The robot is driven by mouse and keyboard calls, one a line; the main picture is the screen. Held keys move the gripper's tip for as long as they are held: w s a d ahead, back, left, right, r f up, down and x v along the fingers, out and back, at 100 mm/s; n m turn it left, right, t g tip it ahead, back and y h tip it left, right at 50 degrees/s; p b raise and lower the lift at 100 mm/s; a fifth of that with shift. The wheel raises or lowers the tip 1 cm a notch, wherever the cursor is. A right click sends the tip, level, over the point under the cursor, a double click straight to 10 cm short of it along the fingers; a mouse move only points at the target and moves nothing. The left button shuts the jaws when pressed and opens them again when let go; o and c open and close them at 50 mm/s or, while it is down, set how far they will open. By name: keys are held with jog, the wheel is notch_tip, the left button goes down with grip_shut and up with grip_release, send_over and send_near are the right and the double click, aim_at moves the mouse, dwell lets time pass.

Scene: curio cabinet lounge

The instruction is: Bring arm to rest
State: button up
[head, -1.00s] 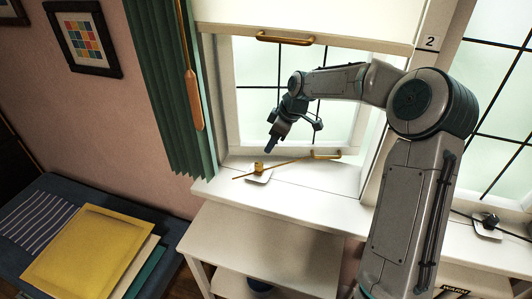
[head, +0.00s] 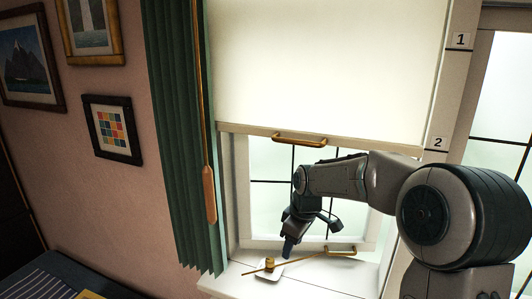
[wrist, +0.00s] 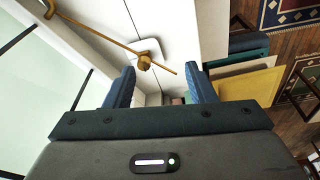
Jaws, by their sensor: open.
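My gripper (head: 289,246) hangs in front of the window, above the white sill, with its fingers pointing down. In the wrist view my gripper (wrist: 167,88) shows two blue fingers spread apart with nothing between them. My arm reaches in from the right, bent at the elbow. A brass window stay (head: 272,264) on a white base plate lies on the sill below the fingertips. The stay's long bar also shows in the wrist view (wrist: 100,33). The fingers look apart from it.
A white roller blind (head: 330,70) with a brass handle (head: 300,140) hangs partway down, above my arm. A green curtain (head: 180,150) and a wooden pull (head: 209,195) hang at left. A yellow folder (wrist: 250,90) lies below. Framed pictures (head: 113,129) hang on the left wall.

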jog(key=s+d+r+m, duration=0.1)
jog(key=s+d+m, duration=0.1)
jog(key=s, duration=0.7)
jog(key=s+d+r+m+t+h, duration=0.1)
jog(key=s+d+m, duration=0.1)
jog(key=s+m, duration=0.3)
jog(key=s+d+r+m, duration=0.1)
jog(key=s+d+m, duration=0.2)
jog(key=s, duration=0.9)
jog(key=shift+s+r+m+t+h, duration=0.2)
jog(key=shift+s+m+t+h, duration=0.15)
jog(key=shift+m, duration=0.35)
jog(key=shift+w, duration=0.1)
jog(key=shift+c, duration=0.3)
